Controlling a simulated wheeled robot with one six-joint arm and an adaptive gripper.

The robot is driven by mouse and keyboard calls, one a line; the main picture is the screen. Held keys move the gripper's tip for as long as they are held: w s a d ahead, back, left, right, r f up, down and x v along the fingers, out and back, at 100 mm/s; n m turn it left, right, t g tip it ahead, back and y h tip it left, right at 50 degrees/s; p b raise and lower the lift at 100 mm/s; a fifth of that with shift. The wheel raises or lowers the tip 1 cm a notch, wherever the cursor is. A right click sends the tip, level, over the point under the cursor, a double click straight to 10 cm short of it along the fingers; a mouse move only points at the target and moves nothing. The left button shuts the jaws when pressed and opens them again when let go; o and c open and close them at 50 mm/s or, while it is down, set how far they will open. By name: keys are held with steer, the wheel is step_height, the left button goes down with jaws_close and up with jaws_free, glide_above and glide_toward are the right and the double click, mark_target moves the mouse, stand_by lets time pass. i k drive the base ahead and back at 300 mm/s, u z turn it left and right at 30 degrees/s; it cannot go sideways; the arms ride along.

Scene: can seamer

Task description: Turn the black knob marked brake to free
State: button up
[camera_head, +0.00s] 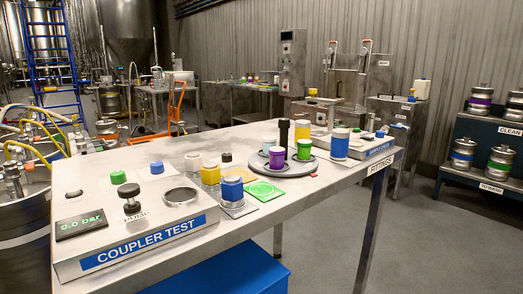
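A black knob (129,193) stands upright on the metal box with the blue sign COUPLER TEST (148,245) at the front left. A small label lies in front of this knob; it looks like PUMP, not brake. My gripper is not in view.
On the steel table (262,217) stand a round grey tray (312,167) with a dark post and cups, several coloured jars, and a green pad (264,190). A blue bin (225,270) is below. Hoses and a vessel crowd the left. The floor on the right is clear before a keg shelf.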

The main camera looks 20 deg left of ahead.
mark_target(227, 158)
steer(key=z, duration=0.4)
steer(key=i, duration=0.75)
steer(key=u, duration=1.15)
